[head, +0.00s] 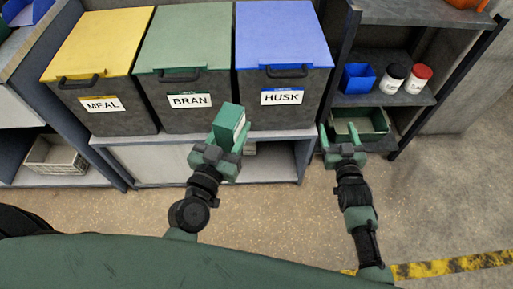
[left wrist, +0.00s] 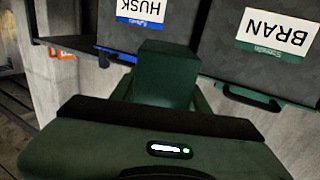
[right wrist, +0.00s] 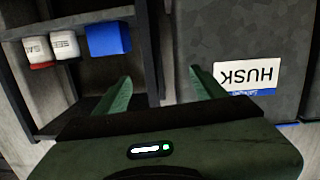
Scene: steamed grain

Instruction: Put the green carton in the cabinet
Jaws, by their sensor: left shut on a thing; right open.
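The green carton (head: 231,119) is held upright in my left gripper (head: 222,147), in front of the BRAN bin. In the left wrist view the carton (left wrist: 166,72) sits between the fingers, its lower part hidden by the gripper body. The low cabinet (head: 303,178) stands under the bins. Its left part is covered by a pale panel (head: 155,163), and its right part is open, partly hidden by my left gripper and the carton. My right gripper (head: 344,140) is open and empty in front of the dark shelf; its fingers are apart in the right wrist view (right wrist: 163,95).
The MEAL bin (head: 98,66), BRAN bin (head: 184,95) and HUSK bin (head: 283,66) stand on the cabinet. The dark shelf (head: 402,98) at right holds a blue box (head: 357,79), two jars and a green tray (head: 373,122). A beige crate (head: 55,155) is at left. Floor in front is clear.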

